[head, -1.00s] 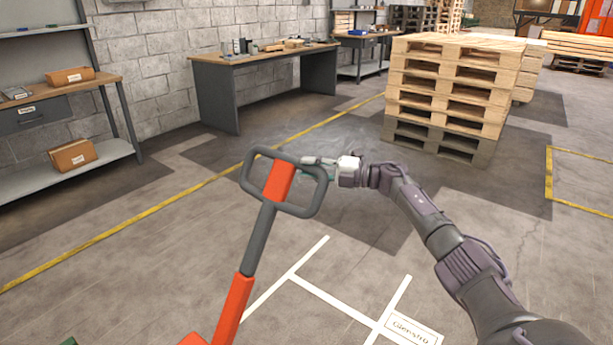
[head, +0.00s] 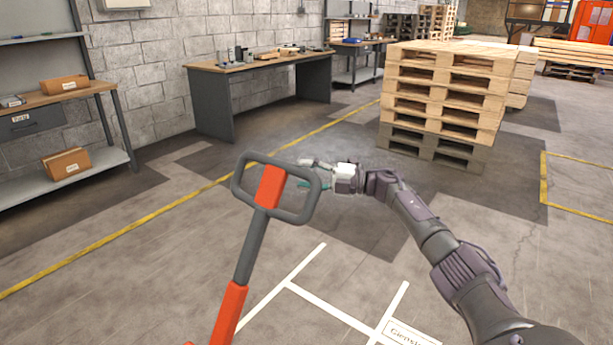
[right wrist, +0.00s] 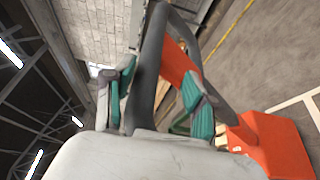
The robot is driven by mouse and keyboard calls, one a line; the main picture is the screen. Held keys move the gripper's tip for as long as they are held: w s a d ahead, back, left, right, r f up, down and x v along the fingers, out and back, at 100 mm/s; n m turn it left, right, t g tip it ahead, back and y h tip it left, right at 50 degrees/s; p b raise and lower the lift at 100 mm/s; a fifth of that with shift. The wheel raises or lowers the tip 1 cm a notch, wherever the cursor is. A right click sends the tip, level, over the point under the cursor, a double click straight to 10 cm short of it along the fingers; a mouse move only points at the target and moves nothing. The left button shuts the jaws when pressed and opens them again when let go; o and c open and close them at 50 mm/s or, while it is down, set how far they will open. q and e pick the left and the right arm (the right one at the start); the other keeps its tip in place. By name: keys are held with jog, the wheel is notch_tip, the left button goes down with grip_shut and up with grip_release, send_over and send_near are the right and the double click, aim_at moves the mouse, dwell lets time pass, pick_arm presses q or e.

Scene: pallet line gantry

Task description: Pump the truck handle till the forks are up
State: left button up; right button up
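The truck handle (head: 255,235) rises from the lower left of the head view, with a dark grey loop grip and orange parts. It leans to the right. My right gripper (head: 312,174) is at the right side of the loop. In the right wrist view, the grey bar of the loop (right wrist: 150,70) passes between the green-padded fingers of my right gripper (right wrist: 158,95). The fingers stand apart, and I see no clear closing on the bar. The orange truck body (right wrist: 272,145) shows at lower right there. The forks and my left gripper are out of view.
A stack of wooden pallets (head: 445,95) stands at the back right. A grey workbench (head: 260,65) and a shelf (head: 75,172) with cardboard boxes line the wall at left. The floor around the handle is clear, with yellow and white lines.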

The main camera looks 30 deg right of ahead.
jog(key=v, duration=1.2)
jog(key=shift+f, duration=0.15)
